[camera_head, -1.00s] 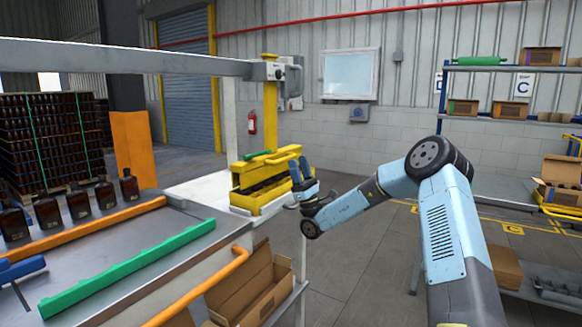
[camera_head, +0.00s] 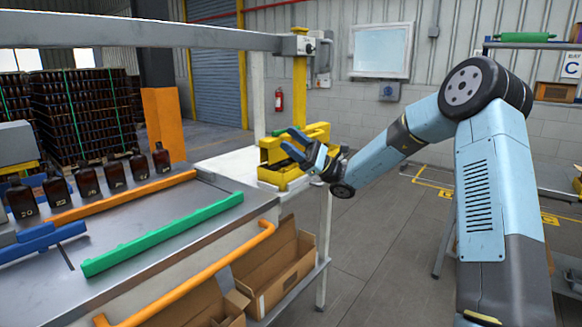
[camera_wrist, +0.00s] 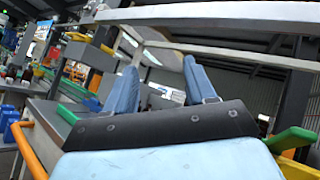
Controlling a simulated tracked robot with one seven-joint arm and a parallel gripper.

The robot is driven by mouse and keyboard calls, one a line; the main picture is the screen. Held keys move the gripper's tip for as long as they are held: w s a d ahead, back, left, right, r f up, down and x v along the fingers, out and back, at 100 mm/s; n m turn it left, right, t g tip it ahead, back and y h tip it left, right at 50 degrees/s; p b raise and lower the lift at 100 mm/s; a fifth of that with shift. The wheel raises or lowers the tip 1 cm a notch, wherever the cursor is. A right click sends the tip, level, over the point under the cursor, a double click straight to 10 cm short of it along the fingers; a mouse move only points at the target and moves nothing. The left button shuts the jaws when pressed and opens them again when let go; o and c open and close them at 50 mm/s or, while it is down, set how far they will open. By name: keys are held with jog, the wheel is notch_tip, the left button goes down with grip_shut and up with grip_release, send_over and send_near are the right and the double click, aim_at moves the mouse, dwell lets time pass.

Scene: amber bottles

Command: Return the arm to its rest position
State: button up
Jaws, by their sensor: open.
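My gripper (camera_head: 297,143) is at the end of my raised arm, in front of the yellow crate-like fixture (camera_head: 283,178) on the white bench end in the head view. Its two blue fingers stand apart with nothing between them. The wrist view shows the same open fingers (camera_wrist: 158,88) pointing up and away, tilted, with the grey frame beam beyond them. My arm bends at a dark elbow joint at the right of the head view and reaches down left to the gripper. Part of the fixture is hidden behind the gripper.
Several amber bottles (camera_head: 115,175) stand in a row on the metal bench, behind an orange rail (camera_head: 120,203). A green rail (camera_head: 160,235) lies nearer. Cardboard boxes (camera_head: 275,268) sit on the lower shelf. Grey floor (camera_head: 380,245) is open between the bench and my arm.

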jog(key=s+a+f+n+g+h, duration=0.1)
jog(key=s+f+n+h, duration=0.15)
jog(key=s+h, duration=0.6)
jog(key=s+f+n+h, duration=0.25)
jog(key=s+h, duration=0.35)
jog(key=s, duration=0.6)
jog(key=s+d+n+t+h, duration=0.2)
jog(key=s+d+t+h, duration=0.3)
jog(key=s+d, duration=0.3)
jog(key=s+d+r+n+t+h, duration=0.1)
jog(key=s+d+t+h, duration=0.3)
jog(key=d, duration=1.1)
jog(key=s+n+h, duration=0.1)
jog(key=s+h, duration=0.1)
jog(key=s, duration=0.2)
jog(key=shift+d+n+t, duration=0.25)
jog(key=shift+n+t, duration=0.05)
jog(key=shift+t, duration=0.1)
